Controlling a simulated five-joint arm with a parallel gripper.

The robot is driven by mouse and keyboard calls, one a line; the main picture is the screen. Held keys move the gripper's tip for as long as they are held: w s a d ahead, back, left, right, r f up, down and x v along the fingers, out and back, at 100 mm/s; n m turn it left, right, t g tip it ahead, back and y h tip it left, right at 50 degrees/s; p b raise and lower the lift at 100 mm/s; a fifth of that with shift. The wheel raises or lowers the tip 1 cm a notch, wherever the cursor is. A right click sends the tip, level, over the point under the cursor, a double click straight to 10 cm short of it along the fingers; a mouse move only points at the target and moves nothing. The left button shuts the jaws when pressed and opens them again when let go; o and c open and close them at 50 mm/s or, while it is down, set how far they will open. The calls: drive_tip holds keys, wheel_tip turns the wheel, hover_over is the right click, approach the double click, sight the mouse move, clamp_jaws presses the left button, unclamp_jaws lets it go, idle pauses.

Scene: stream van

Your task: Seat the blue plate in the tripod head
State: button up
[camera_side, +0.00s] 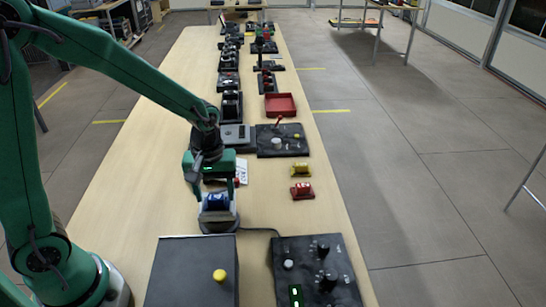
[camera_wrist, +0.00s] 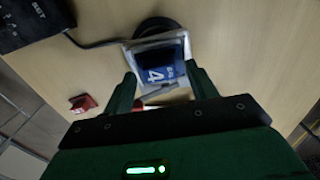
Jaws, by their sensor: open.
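The blue plate (camera_wrist: 168,72), marked with a white 4, sits within a pale square frame on a round black base, which looks like the tripod head (camera_wrist: 157,26). Whether it is fully down in the frame I cannot tell. In the side view the blue plate (camera_side: 218,200) shows on top of the tripod head (camera_side: 218,220), below my gripper (camera_side: 216,190). In the wrist view my gripper (camera_wrist: 161,73) is open, with its two green fingers on either side of the plate's near part. Contact between fingers and plate is not clear.
A red piece (camera_side: 302,191) and a yellow piece (camera_side: 301,168) lie to the right. A dark box with a yellow button (camera_side: 220,275) and a black control panel (camera_side: 315,270) stand in front. A joystick panel (camera_side: 282,141) and red tray (camera_side: 280,106) are behind.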

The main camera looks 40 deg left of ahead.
sight(213, 198)
wheel_tip(213, 198, up, 11)
idle(0.5)
drive_tip(key=shift+r, duration=0.1)
idle(0.4)
drive_tip(key=s+a+r+m+t, duration=0.1)
drive_tip(key=s+r+m+t, duration=0.1)
drive_tip(key=s+m, duration=0.2)
drive_tip(key=s+a+r+m+t, duration=0.2)
drive_tip(key=s+r+m+t, duration=0.1)
drive_tip(key=s+m, duration=0.2)
drive_tip(key=shift+s+a+r+t, duration=0.15)
drive_tip(key=shift+s+a+t, duration=0.15)
drive_tip(key=shift+s, duration=0.95)
